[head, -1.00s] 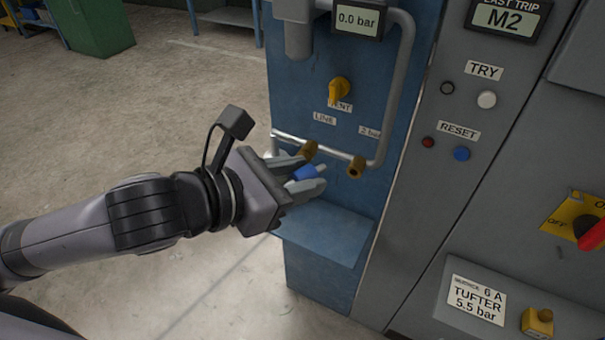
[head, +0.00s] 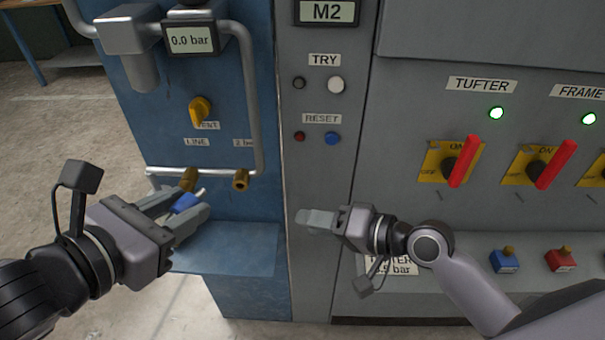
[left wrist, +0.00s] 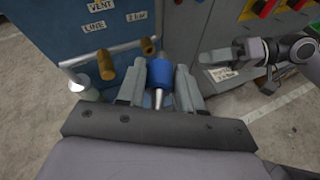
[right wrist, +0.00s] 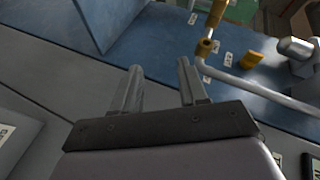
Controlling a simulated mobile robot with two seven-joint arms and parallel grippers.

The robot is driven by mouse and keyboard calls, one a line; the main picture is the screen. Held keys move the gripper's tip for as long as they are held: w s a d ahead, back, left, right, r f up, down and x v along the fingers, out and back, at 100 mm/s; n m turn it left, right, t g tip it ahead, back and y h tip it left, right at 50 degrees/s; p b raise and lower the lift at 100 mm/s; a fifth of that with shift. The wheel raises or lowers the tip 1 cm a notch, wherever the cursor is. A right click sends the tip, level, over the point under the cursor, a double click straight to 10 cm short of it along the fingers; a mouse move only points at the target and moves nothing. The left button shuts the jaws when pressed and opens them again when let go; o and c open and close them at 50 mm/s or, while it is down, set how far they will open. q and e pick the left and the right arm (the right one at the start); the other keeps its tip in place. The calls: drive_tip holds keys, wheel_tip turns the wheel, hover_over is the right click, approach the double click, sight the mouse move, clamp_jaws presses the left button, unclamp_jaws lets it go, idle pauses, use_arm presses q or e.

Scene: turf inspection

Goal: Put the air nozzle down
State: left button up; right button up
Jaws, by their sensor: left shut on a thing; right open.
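The air nozzle, a blue body with a pale metal tip, shows in the head view (head: 184,203) and in the left wrist view (left wrist: 160,74). My left gripper (head: 190,206) is shut on it, with a finger on each side, just below and beside the brass fittings of the pipe. The nozzle is held above the blue ledge (head: 232,262) of the blue panel. My right gripper (head: 312,220) is in front of the grey cabinet column, below the blue reset button. In the right wrist view its fingers (right wrist: 160,88) are apart with nothing between them.
Brass fittings LINE (head: 189,178) and 2 bar (head: 240,180) hang from the pipe. A yellow vent knob (head: 200,111) and a gauge (head: 191,39) reading 0.0 bar sit above. Red switches (head: 463,162) and a shelf with blue (head: 504,261) and red (head: 560,259) plugs are on the right.

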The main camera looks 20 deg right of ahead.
drive_tip(key=s+a+r+g+y, duration=0.2)
drive_tip(key=r+g+y, duration=0.1)
drive_tip(key=r, duration=0.5)
drive_tip(key=s+a+r+g+y, duration=0.1)
drive_tip(key=a+r+g+y, duration=0.15)
drive_tip(key=r, duration=0.45)
drive_tip(key=x, duration=1.1)
drive_tip(key=shift+s+g, duration=0.1)
drive_tip(key=shift+g, duration=0.15)
drive_tip(key=shift+c, duration=0.2)
clamp_jaws()
use_arm(q)
drive_tip(key=o, duration=1.1)
